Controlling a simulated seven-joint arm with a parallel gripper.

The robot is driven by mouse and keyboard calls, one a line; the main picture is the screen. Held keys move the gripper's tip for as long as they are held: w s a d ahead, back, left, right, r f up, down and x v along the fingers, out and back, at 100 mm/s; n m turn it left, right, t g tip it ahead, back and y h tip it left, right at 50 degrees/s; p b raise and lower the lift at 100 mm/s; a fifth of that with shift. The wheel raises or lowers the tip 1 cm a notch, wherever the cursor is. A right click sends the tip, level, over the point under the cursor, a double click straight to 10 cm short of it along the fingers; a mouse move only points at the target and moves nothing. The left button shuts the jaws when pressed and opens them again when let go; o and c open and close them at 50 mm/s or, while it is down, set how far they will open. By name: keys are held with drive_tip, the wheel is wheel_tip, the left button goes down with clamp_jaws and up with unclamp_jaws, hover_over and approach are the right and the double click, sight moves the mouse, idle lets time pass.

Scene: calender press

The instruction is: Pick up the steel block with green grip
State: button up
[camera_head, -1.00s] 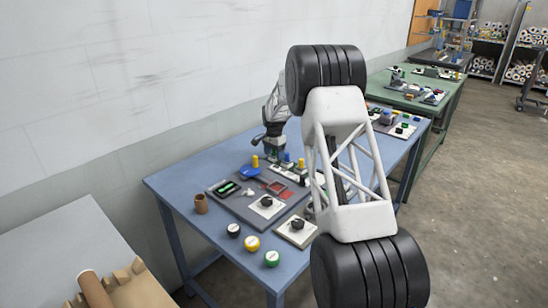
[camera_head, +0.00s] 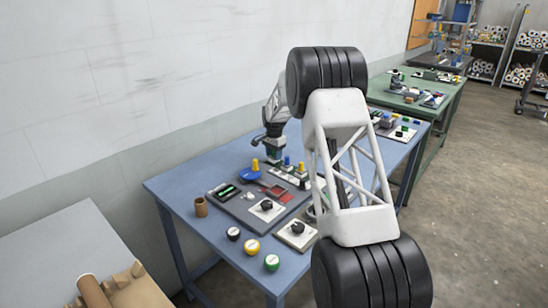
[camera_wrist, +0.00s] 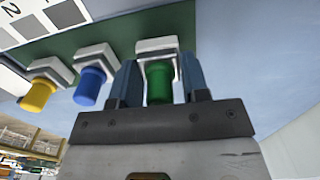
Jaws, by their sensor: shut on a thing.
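The steel block with green grip (camera_wrist: 160,82) is in the middle of the wrist view, its pale metal body behind the green round grip. My gripper (camera_wrist: 159,80) is shut on the green grip, with one blue-grey finger on each side. In the head view my gripper (camera_head: 274,156) is low over the blue table, and the fingers and green grip are too small to make out well. I cannot tell whether the block is clear of its support.
A block with blue grip (camera_wrist: 90,85) is close beside it, then one with yellow grip (camera_wrist: 38,95). The blue table (camera_head: 185,185) also holds a blue dish (camera_head: 249,174), a brown cup (camera_head: 201,207), knob panels and round buttons. A wall is behind.

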wheel_tip(320, 180, up, 2)
drive_tip(key=shift+s+r, duration=0.15)
drive_tip(key=shift+s, duration=0.05)
drive_tip(key=s, duration=0.5)
drive_tip(key=s+d+r, duration=0.1)
drive_tip(key=s, duration=0.9)
drive_tip(key=shift+s+d+r, duration=0.2)
drive_tip(key=shift+s+d, duration=0.1)
idle(0.4)
